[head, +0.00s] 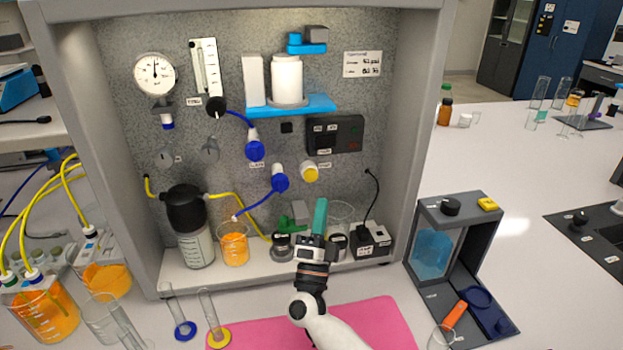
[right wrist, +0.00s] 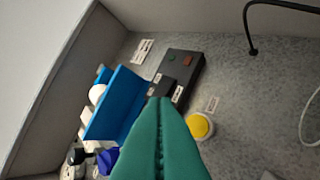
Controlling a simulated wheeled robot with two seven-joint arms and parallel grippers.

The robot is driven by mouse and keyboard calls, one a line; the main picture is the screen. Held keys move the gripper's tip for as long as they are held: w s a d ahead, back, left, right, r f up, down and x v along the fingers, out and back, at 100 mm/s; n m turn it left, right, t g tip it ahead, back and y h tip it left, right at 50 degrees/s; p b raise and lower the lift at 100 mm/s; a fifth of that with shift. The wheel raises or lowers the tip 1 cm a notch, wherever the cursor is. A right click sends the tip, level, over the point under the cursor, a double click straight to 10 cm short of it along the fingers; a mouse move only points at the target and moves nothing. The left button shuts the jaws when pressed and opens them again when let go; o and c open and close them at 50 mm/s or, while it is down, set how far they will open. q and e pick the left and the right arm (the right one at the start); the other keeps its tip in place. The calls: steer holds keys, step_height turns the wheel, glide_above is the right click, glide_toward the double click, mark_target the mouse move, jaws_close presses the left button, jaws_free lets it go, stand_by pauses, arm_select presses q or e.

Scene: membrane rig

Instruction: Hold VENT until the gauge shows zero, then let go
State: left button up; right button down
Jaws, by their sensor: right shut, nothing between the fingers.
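A round white gauge (head: 154,74) hangs at the upper left of the rig's back panel. Its dark needle points roughly straight up; its numbers are too small to read. A yellow round button (head: 309,173) sits low on the panel, with a small label beside it that I cannot read surely. It also shows in the right wrist view (right wrist: 200,126), right of the fingertips. My right gripper (head: 320,206), with teal fingers, is shut and empty below the button, apart from it in the picture. Its closed fingertips (right wrist: 158,102) show in the right wrist view. My left gripper is not in view.
A black control box (head: 345,134) and a blue shelf (head: 318,104) are above the button. Blue valves (head: 280,178) sit to its left. A beaker of orange liquid (head: 234,250) and a black-topped vessel (head: 187,215) stand on the rig floor. A pink mat (head: 375,319) lies in front.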

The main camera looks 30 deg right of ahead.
mark_target(314, 173)
steer(key=w+d+b, duration=0.2)
steer(key=w+b, duration=0.2)
steer(key=w, duration=0.3)
steer(key=shift+w, duration=0.15)
stand_by(1.6)
steer(key=shift+w+b, duration=0.3)
steer(key=shift+w, duration=0.1)
steer(key=shift+w, duration=0.1)
stand_by(0.6)
steer(key=shift+w+d+r+b, duration=0.2)
steer(key=shift+w+b, duration=0.1)
steer(key=shift+b, duration=0.35)
stand_by(0.5)
steer(key=shift+f, duration=0.15)
stand_by(3.1)
